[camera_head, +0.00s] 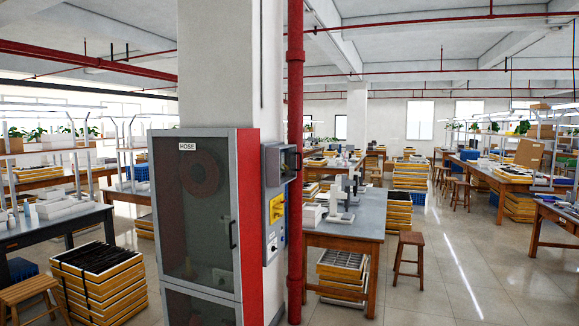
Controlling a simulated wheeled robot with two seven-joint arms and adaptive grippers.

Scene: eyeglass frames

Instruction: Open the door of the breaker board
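A grey breaker board (270,241) is mounted on the right side face of the white pillar, seen at a steep angle. Its upper part carries a dark-framed box or door (290,162) that juts out to the right; I cannot tell whether it is shut or ajar. A yellow plate (277,208) sits below it, and a small blue label is under that. Neither of my grippers is in view.
A hose cabinet (207,285) with a red side stands left of the board. A red vertical pipe (295,90) runs close by the board's right side. A workbench (345,228) and a stool (409,242) stand to the right; open floor lies beyond them.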

